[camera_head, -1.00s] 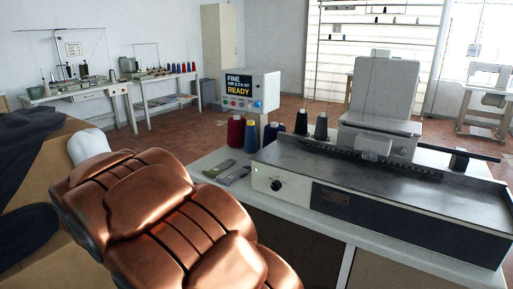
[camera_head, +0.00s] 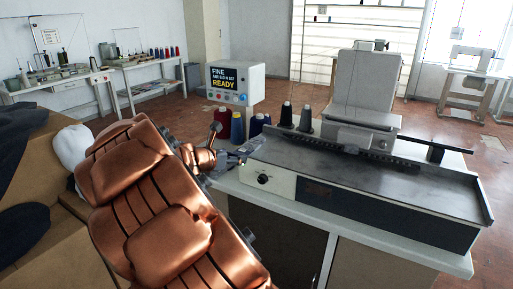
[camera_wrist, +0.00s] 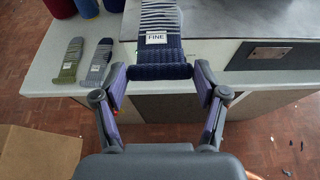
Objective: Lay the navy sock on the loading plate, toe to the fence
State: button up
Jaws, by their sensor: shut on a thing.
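The navy sock (camera_wrist: 158,52), with pale grey stripes and a white FINE label, is between the two fingers of my gripper (camera_wrist: 161,80) in the wrist view. The fingers press on the sides of its dark ribbed end, and the striped part stretches away toward the machine. The sock's far end is cut off by the frame. In the head view my gripper (camera_head: 232,156) is at the left end of the machine; the sock is too small to make out there. The grey metal loading plate (camera_head: 400,182) is bare. A dark toothed strip, perhaps the fence (camera_head: 370,152), runs along its back.
An olive sock (camera_wrist: 69,60) and a grey sock (camera_wrist: 97,60) lie on the white table left of my gripper. Thread cones (camera_head: 237,128) and a READY display box (camera_head: 236,82) stand behind. Cardboard boxes (camera_head: 58,235) with dark cloth are at left.

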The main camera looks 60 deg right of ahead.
aim_at(251, 141)
jog(key=d, duration=0.4)
jog(key=w+d+f, duration=0.1)
jog(key=d, duration=0.3)
jog(key=w+d, duration=0.1)
jog(key=d, duration=0.3)
jog(key=shift+d+f+p, duration=0.2)
jog(key=shift+d+p, duration=0.05)
jog(key=shift+p, duration=0.15)
jog(key=shift+d, duration=0.8)
jog(key=shift+a+f, duration=0.1)
jog(key=shift+f, duration=1.7)
jog(key=shift+f+b, duration=0.15)
jog(key=shift+b, duration=0.2)
jog(key=o, duration=0.9)
jog(key=shift+o, duration=0.2)
